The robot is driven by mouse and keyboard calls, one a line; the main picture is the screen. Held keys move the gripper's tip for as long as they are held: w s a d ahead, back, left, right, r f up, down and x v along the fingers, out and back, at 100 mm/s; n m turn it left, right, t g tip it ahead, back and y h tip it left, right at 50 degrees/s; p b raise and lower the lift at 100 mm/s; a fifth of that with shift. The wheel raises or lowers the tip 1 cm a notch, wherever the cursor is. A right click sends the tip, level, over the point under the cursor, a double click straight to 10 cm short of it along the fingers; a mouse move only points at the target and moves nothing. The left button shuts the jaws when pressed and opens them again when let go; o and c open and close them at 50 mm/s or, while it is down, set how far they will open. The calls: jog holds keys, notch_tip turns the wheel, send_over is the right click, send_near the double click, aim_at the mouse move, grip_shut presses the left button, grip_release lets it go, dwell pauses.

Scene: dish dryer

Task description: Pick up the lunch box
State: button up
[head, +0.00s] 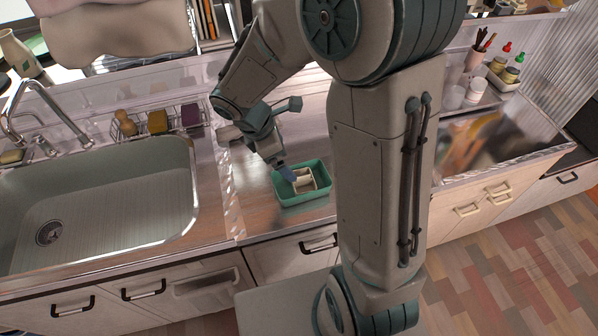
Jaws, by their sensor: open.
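The lunch box (305,197) appears to be the teal, open, rectangular box on the counter, just left of my arm's column. A cream-coloured piece (306,181) shows inside it; I cannot tell whether it is a divider or a separate thing. My gripper (288,174) points down at the left part of the box, with its bluish tip over or inside the rim. The jaws are open and hold nothing that I can see. Whether a finger touches the box cannot be told from this one view. My arm hides the counter to the right of the box.
A metal sink (100,205) with a faucet (40,115) lies to the left. A wire rack (160,122) with sponges stands behind it. Bottles and a utensil cup (475,58) stand at the back right. Bare counter (255,205) shows left of the box.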

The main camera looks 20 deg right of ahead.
aim_at(300, 178)
jog(key=shift+n, duration=0.4)
jog(key=x, duration=1.4)
jog(key=shift+a+f+b, duration=0.1)
jog(key=shift+b, duration=0.2)
jog(key=c, duration=0.7)
